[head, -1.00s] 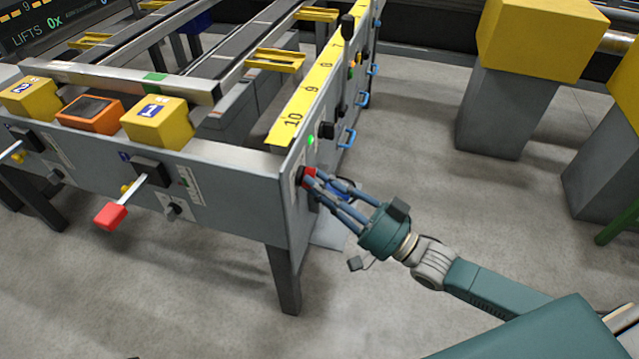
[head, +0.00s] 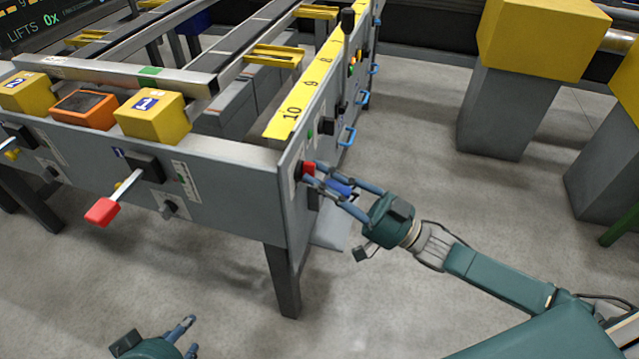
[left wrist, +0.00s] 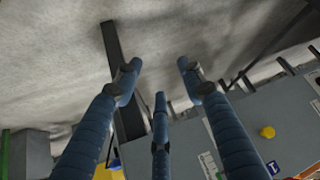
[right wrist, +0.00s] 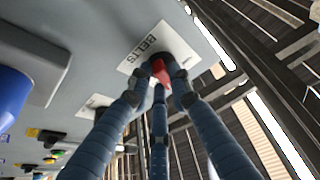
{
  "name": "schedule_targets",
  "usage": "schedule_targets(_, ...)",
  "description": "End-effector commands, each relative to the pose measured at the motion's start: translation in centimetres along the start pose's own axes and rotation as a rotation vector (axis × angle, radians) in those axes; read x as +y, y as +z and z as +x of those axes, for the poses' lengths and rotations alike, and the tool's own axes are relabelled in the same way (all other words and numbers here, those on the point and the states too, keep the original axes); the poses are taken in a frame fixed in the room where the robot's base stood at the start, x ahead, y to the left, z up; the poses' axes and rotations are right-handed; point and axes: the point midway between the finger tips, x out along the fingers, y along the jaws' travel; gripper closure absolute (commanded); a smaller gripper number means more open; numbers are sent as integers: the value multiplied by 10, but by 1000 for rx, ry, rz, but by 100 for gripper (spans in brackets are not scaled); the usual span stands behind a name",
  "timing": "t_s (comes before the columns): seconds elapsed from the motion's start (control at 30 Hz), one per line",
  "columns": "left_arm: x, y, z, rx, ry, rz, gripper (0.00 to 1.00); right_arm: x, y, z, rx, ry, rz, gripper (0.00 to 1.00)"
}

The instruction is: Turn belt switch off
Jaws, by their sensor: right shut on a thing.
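The belt switch (head: 308,168) is a red knob on the end panel of the runout table, near its front corner. In the right wrist view the red knob (right wrist: 160,72) sits beside a white plate marked BELTS (right wrist: 150,46). My right gripper (head: 312,174) is at the knob, its fingers closed around it; they partly hide it, so I cannot read its position. My left gripper (head: 188,336) is low at the bottom edge of the head view, away from the table. In the left wrist view its fingers (left wrist: 160,75) are apart with nothing between them.
A red-handled lever (head: 103,211) juts from the table's front panel. A black-knobbed lever (head: 347,60) and blue handles (head: 347,135) line the end panel. A table leg (head: 282,280) stands below the corner. Yellow blocks on grey pedestals (head: 497,112) stand at right. Floor between is clear.

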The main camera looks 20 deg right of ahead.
Motion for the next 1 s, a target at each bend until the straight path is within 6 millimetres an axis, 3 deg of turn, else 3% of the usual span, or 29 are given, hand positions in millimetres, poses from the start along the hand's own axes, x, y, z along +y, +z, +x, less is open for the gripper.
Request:
schedule_targets(0.23,8,-70,4,281,15,5,60,4,-2,0,3,-91,-222,100)
schedule_targets(0.5,16,-131,-14,540,31,7,60,6,-5,2,4,-188,-459,100)
schedule_targets(0.7,20,-163,-31,694,41,6,60,7,-7,3,4,-260,-632,100)
schedule_targets(1.0,24,-190,-52,837,50,5,60,7,-10,4,4,-350,-849,100)
